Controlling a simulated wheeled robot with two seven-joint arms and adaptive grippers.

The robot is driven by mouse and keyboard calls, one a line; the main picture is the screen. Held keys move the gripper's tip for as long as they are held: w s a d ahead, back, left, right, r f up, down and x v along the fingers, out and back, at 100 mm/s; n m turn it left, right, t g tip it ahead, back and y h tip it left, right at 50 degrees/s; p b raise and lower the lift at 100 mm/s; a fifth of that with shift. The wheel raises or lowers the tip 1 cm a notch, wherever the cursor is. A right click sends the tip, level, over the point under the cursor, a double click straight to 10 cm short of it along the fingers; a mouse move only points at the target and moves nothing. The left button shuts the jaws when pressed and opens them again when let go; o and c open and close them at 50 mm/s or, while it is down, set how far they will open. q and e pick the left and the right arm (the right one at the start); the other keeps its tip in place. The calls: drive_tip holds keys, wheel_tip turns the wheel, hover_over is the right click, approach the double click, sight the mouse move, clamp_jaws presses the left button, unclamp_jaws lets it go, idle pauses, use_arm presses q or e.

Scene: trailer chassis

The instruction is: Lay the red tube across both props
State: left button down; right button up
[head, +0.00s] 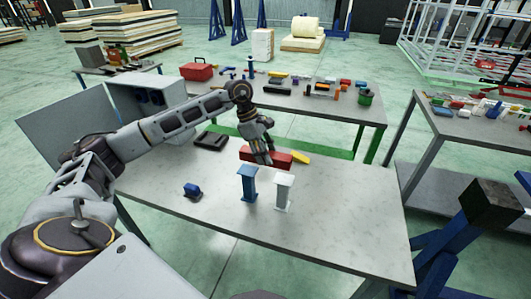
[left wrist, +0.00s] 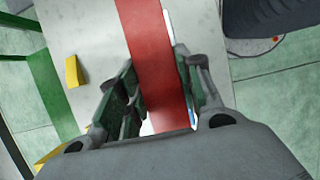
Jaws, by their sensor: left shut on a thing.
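The red tube (head: 281,158) is in my left gripper (head: 261,156), lying roughly level over the table. In the left wrist view the red tube (left wrist: 147,45) runs between the two fingers of my left gripper (left wrist: 160,92). The blue prop (head: 247,185) and the white prop (head: 284,193) stand upright side by side on the near table. In the head view the tube shows just behind and above the prop tops; I cannot tell whether it touches them. A sliver of white and blue shows beside the tube in the wrist view. My right gripper is not in view.
On the near table (head: 350,215), a yellow block (head: 301,157) lies beside the tube, a small blue object (head: 192,190) sits left of the props, and a black tray-like object (head: 211,141) lies behind. The table's right side is clear. A cluttered table stands behind.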

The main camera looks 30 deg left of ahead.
use_arm(q)
drive_tip(key=shift+f+b, duration=1.3)
drive_tip(key=shift+f, duration=0.6)
drive_tip(key=shift+f+b, duration=0.4)
drive_tip(key=shift+f, duration=0.05)
drive_tip(key=shift+f+b, duration=0.3)
drive_tip(key=shift+f, duration=0.1)
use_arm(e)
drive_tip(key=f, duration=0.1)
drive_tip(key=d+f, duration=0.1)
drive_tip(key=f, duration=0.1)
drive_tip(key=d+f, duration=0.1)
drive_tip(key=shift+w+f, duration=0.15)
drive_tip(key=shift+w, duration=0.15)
use_arm(q)
drive_tip(key=c, duration=0.9)
unclamp_jaws()
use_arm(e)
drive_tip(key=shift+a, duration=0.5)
